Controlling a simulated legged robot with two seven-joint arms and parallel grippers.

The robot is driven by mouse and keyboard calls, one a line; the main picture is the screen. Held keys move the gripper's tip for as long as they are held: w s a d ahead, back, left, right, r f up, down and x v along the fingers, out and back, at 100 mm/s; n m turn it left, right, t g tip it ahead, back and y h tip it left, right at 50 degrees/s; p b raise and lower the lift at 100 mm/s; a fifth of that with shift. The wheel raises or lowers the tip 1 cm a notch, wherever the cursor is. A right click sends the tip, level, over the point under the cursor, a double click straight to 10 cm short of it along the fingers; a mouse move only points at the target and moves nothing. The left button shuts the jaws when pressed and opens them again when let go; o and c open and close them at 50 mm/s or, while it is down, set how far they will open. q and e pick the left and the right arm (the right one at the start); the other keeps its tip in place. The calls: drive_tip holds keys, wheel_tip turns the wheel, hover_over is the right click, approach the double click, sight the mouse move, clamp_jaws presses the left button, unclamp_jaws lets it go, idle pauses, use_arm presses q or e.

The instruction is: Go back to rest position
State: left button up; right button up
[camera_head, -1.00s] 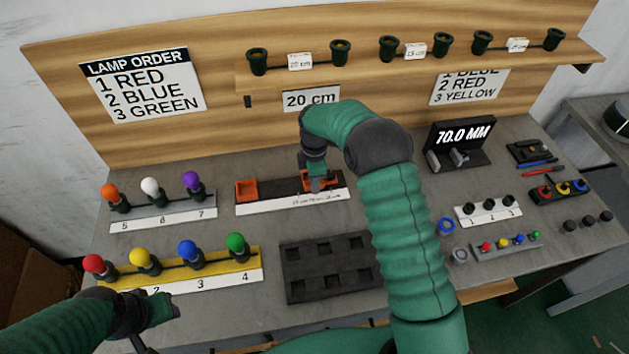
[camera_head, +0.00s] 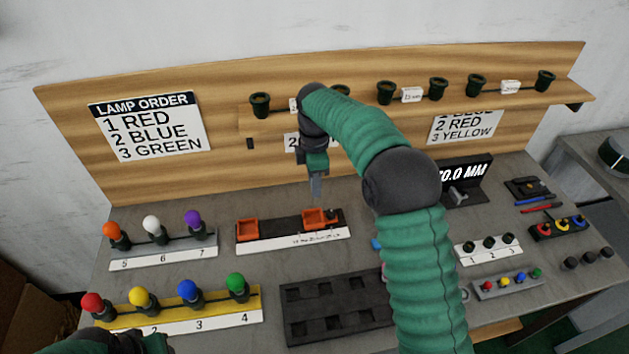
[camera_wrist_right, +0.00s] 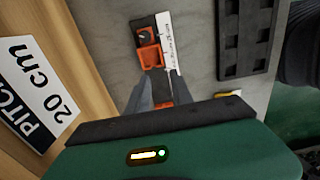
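My right gripper (camera_head: 316,187) hangs fingers down above the black fixture with a white label strip (camera_head: 293,242). In the right wrist view its two fingers (camera_wrist_right: 161,85) stand apart with nothing between the tips. The fixture carries two orange holders, one at its left end (camera_head: 247,230) and one toward its right end (camera_head: 314,219); the gripper is clear of both. An orange holder also shows beyond the fingers in the right wrist view (camera_wrist_right: 150,56). My left gripper (camera_head: 145,343) is low at the bottom left, mostly cut off, so its fingers cannot be judged.
Coloured lamps stand on a yellow rack (camera_head: 253,302) and a grey rack (camera_head: 205,238) at left. An empty black tray (camera_head: 290,312) lies in front of the fixture. A wooden shelf (camera_head: 460,102) with dark sockets runs behind. My right arm hides part of the bench.

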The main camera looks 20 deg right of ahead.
idle(0.4)
drive_tip(key=s+a+f+m+t+p, duration=0.1)
drive_tip(key=s+a+f+m, duration=0.1)
drive_tip(key=s+m, duration=0.5)
drive_tip(key=s+a+f+m+t+p, duration=0.1)
drive_tip(key=s+m, duration=0.7)
drive_tip(key=s, duration=0.9)
drive_tip(key=a+f, duration=0.1)
drive_tip(key=a, duration=0.1)
drive_tip(key=shift+a+f+t, duration=0.3)
drive_tip(key=shift+a+f, duration=0.05)
drive_tip(key=shift+s, duration=0.15)
